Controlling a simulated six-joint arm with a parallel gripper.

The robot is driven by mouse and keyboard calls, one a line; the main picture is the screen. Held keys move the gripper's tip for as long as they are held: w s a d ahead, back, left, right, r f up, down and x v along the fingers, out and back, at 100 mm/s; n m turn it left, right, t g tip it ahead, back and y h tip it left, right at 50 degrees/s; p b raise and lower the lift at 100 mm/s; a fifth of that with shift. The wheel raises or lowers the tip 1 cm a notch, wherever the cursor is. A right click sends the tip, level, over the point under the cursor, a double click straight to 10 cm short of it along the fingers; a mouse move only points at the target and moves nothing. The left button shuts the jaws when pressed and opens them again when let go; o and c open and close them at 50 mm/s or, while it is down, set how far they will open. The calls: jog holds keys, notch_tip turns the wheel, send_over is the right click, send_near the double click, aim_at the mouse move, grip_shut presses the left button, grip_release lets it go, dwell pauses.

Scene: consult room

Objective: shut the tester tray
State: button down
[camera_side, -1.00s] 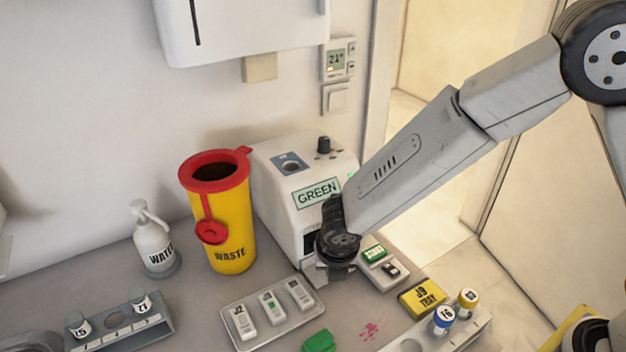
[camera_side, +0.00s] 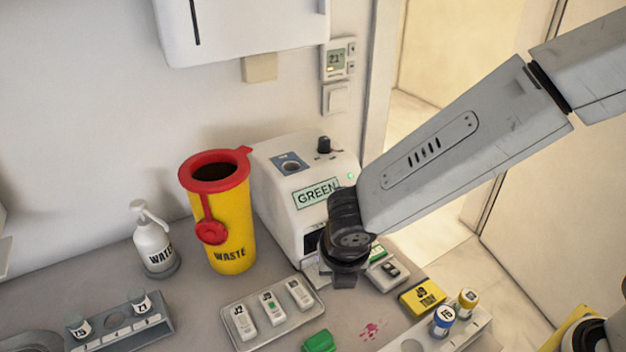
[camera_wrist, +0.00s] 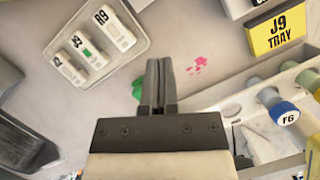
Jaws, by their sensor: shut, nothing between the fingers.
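The white tester (camera_side: 288,205) stands against the wall, with a display reading GREEN and a dark slot (camera_side: 311,241) low on its front. A pale ledge (camera_side: 313,273) shows below the slot. My gripper covers much of that area, so I cannot tell how far out the tester tray is. My gripper (camera_side: 345,281) points down just in front of the tester's front, right of the slot. In the wrist view the two fingers of my gripper (camera_wrist: 158,85) are together with nothing between them. The tester is not clearly seen in the wrist view.
A yellow WASTE bin (camera_side: 233,240) stands left of the tester. A tray of test strips (camera_side: 246,333) and a green piece (camera_side: 319,341) lie in front. A small holder (camera_side: 384,281), the yellow J9 TRAY block (camera_side: 422,297) and a vial rack (camera_side: 405,342) are at right.

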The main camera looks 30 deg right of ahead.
jog(key=shift+v, duration=2.25)
jog(key=s+d+f+m, duration=0.2)
jog(key=d+m, duration=0.9)
jog(key=m, duration=0.4)
jog(key=s+d+f+m+y, duration=0.1)
jog(key=s+d+f+m, duration=0.1)
jog(key=d+m, duration=1)
jog(key=shift+s+m+g+y, duration=0.3)
jog(key=shift+s+m, duration=0.05)
jog(key=shift+m, duration=1.45)
